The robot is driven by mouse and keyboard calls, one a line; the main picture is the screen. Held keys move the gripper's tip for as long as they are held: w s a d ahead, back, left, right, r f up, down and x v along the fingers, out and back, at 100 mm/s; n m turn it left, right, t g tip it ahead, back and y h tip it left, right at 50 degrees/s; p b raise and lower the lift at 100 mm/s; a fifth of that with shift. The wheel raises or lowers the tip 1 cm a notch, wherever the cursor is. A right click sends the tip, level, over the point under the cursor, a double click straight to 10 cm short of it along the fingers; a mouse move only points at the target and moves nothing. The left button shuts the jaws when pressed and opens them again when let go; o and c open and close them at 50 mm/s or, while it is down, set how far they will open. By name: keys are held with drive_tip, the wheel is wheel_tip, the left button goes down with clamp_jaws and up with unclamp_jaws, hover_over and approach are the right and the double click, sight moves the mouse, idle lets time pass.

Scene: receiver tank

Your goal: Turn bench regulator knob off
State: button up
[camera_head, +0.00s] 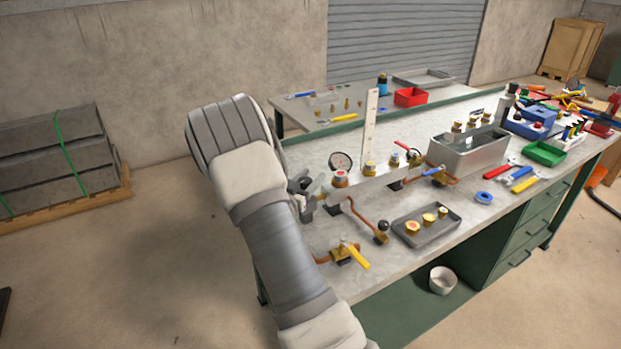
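A regulator with a red and white knob (340,177) stands at the left end of a pale manifold bar on the workbench (415,202). A round dial gauge (341,160) is just behind the knob. My arm comes up from the bottom of the view, and my dark gripper (312,193) is just left of the knob, pointing towards it. The forearm hides part of the gripper. I cannot tell whether the fingers touch the knob or how far apart they are.
Copper pipes with a yellow-handled valve (355,255) lie in front of the bar. A grey tray of brass fittings (426,224) is to the right, with a metal box (468,150) behind. Tools and bins crowd the right end. A white bucket (442,280) sits below.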

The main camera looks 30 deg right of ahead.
clamp_jaws()
drive_tip(key=shift+f+n+t+y+b, duration=0.15)
drive_tip(key=shift+n+t+y+b, duration=0.15)
drive_tip(key=shift+t+b, duration=0.15)
